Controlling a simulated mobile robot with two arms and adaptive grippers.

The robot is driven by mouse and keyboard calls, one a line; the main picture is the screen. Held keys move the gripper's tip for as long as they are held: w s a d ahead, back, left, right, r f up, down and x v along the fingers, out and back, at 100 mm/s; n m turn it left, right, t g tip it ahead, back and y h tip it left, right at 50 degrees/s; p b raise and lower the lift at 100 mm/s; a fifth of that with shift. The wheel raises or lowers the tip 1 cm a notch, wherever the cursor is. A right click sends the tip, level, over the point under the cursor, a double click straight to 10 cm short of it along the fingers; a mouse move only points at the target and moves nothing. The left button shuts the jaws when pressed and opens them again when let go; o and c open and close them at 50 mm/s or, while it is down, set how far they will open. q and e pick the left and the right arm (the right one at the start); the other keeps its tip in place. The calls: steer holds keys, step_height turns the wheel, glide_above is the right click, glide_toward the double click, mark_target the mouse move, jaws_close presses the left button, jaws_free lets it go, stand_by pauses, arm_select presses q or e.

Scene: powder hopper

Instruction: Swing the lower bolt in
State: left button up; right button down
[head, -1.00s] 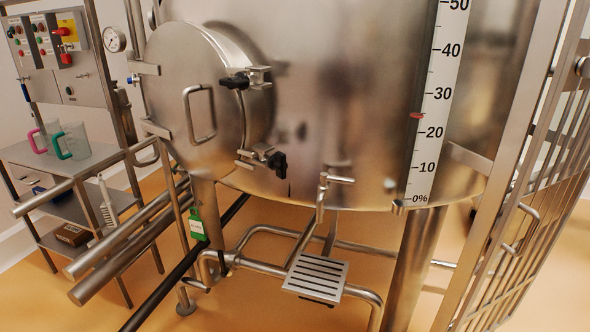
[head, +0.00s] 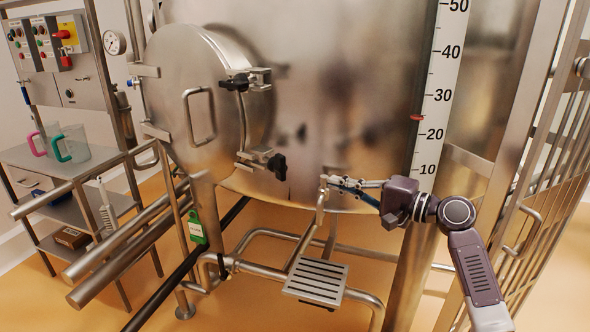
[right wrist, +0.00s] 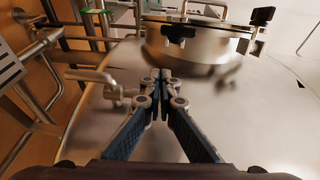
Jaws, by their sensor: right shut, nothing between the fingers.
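The round hatch door (head: 185,90) is closed against the steel hopper (head: 330,90). The lower bolt (head: 277,166) sits at the door's lower right edge, its black knob pointing right, away from the door. The upper bolt (head: 236,82) has its black knob over the door's rim. My right gripper (head: 332,182) is shut and empty, to the right of and slightly below the lower bolt, apart from it. In the right wrist view, the shut fingertips (right wrist: 162,76) point toward the hatch, with a black knob (right wrist: 180,31) beyond them. My left gripper is out of view.
A small valve pipe (head: 318,208) rises by my right fingertips; I cannot tell if they touch. A step plate (head: 316,280) is below. A level scale (head: 440,100) and railing (head: 520,200) stand right. A shelf with jugs (head: 72,143) is left.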

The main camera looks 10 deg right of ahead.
steer(key=r, duration=0.2)
steer(key=p, duration=0.5)
glide_toward(268, 160)
steer(key=shift+w+f, duration=0.6)
steer(key=shift+w, duration=1.05)
steer(key=shift+a+f, duration=0.1)
steer(key=shift+a, duration=0.25)
steer(key=shift+s+a+m+t+p, duration=0.2)
steer(key=shift+m+t+p, duration=0.3)
steer(key=shift+p, duration=0.25)
